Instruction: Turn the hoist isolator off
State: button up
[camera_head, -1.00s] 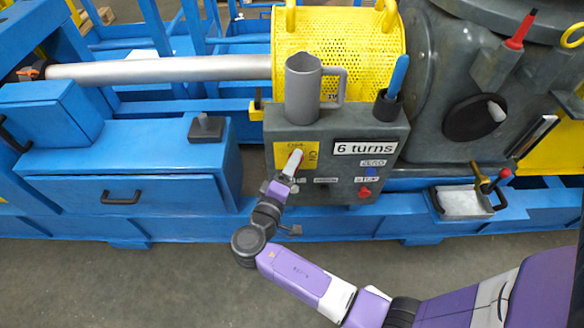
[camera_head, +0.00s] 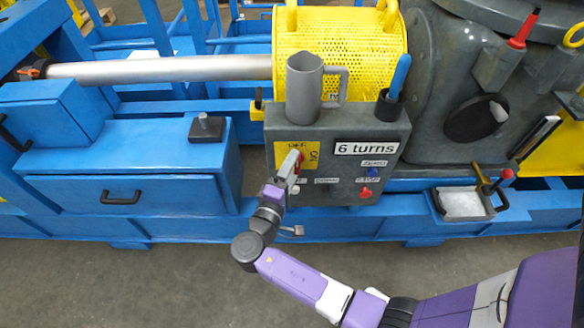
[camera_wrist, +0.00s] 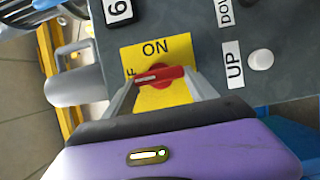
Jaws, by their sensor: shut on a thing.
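The hoist isolator is a red rotary handle (camera_wrist: 160,75) on a yellow plate (camera_head: 282,155) at the left of the grey control box's front. In the wrist view the plate (camera_wrist: 178,46) reads ON above the handle, with a partly hidden label ending in F at the left. The handle lies level there, its white-marked end pointing left towards the F. My gripper (camera_wrist: 162,82) is shut on the handle, one finger at each end. In the head view my gripper (camera_head: 296,160) covers part of the plate.
The grey control box (camera_head: 330,187) has a "6 turns" label (camera_head: 366,147), a blue button (camera_head: 372,172) and a red button (camera_head: 365,192). A grey mug (camera_head: 303,90) and a cup holding a blue-handled tool (camera_head: 399,75) stand on top. In the wrist view a white button (camera_wrist: 261,59) sits beside UP.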

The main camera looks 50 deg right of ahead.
jog(key=o, duration=1.4)
jog(key=shift+c, duration=0.2)
jog(key=shift+a, duration=0.15)
jog(key=v, duration=0.7)
jog(key=shift+a+b, duration=0.25)
jog(key=shift+b, duration=0.1)
